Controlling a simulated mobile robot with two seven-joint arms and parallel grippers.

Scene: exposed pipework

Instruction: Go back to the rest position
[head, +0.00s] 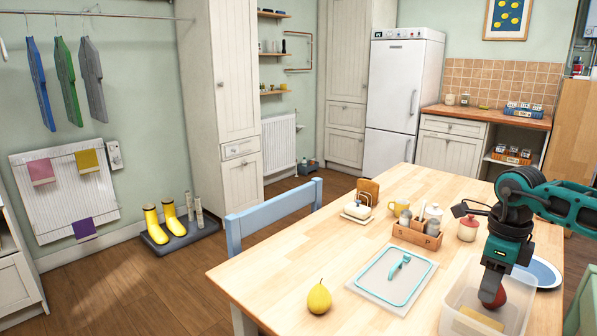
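My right gripper (492,298) reaches down from the right into a translucent bin (453,292) on the near right of the wooden table (262,270). A round red object (501,297) is right at its fingertips, partly hidden by them. I cannot tell whether the fingers are shut on it or only beside it. A yellow block-like object (482,320) lies low in the bin. My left gripper is not in view.
A blue-rimmed plate (545,272) lies behind the bin. A tray with a teal tool (392,276), a yellow pear (319,297), a wooden caddy (417,234) and a red-lidded jar (467,229) stand on the table. A blue chair (272,207) is at the left side.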

